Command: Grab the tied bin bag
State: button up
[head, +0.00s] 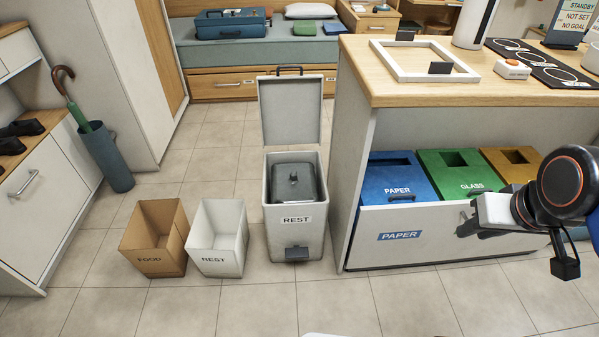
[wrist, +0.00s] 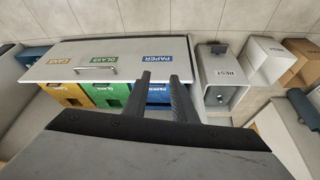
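The tied bin bag (head: 293,183) is dark grey with a small knot on top. It sits inside the light grey REST pedal bin (head: 294,240), whose lid (head: 291,112) stands open. In the wrist view the bag (wrist: 220,95) shows in the bin (wrist: 224,68), to the right of my fingers. My gripper (head: 466,226) is at the right in the head view, in front of the sorting drawer and well away from the bag. In the wrist view my gripper's two dark fingers (wrist: 163,78) stand apart with nothing between them.
A brown FOOD box (head: 155,238) and a white REST box (head: 219,238) stand left of the bin. The open drawer (head: 400,238) holds blue PAPER, green GLASS and yellow bins. The counter (head: 375,88) is right of the bin. Tiled floor in front is clear.

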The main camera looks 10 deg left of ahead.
aim_at(291, 182)
jog(key=i+j+u, duration=0.25)
jog(key=j+u, duration=0.2)
jog(key=i+j+u, duration=0.45)
jog(key=k+l, duration=0.05)
jog(key=k, duration=0.05)
